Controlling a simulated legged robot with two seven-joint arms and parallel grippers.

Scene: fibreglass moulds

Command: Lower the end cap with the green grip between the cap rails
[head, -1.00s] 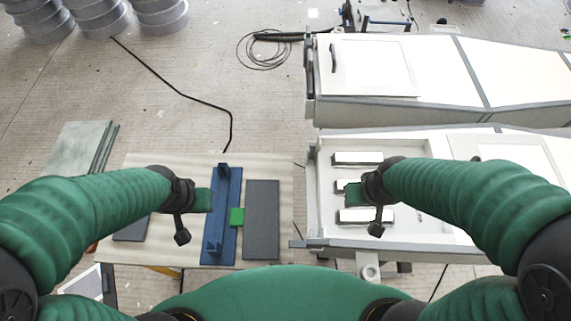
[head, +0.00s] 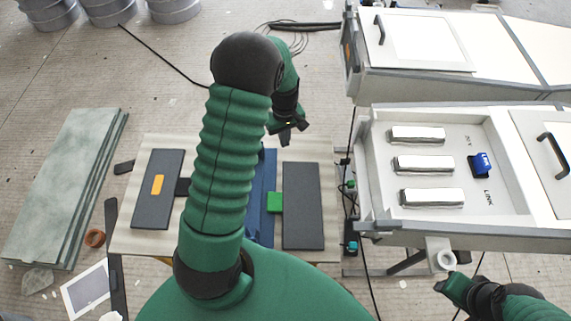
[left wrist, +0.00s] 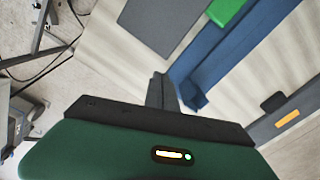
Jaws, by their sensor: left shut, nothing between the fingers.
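The end cap with the green grip is a dark grey panel (head: 303,205) lying flat on the light board, right of the blue rail piece (head: 266,215). Its green grip (head: 275,202) is a small block on the side facing the blue piece. In the left wrist view the panel (left wrist: 160,25) and green grip (left wrist: 227,11) show at the top, beside the blue piece (left wrist: 235,50). My left gripper (head: 285,138) is shut and empty, above the board's far edge. My left arm hides part of the blue piece. My right gripper (head: 450,289) is low at right; its fingers are unclear.
A second grey panel (head: 157,210) with an orange mark and black grip lies left on the board. A white mould box (head: 365,170) with several light bars and a blue LINK block (head: 481,165) stands right. Greenish slabs (head: 65,180) lie at far left.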

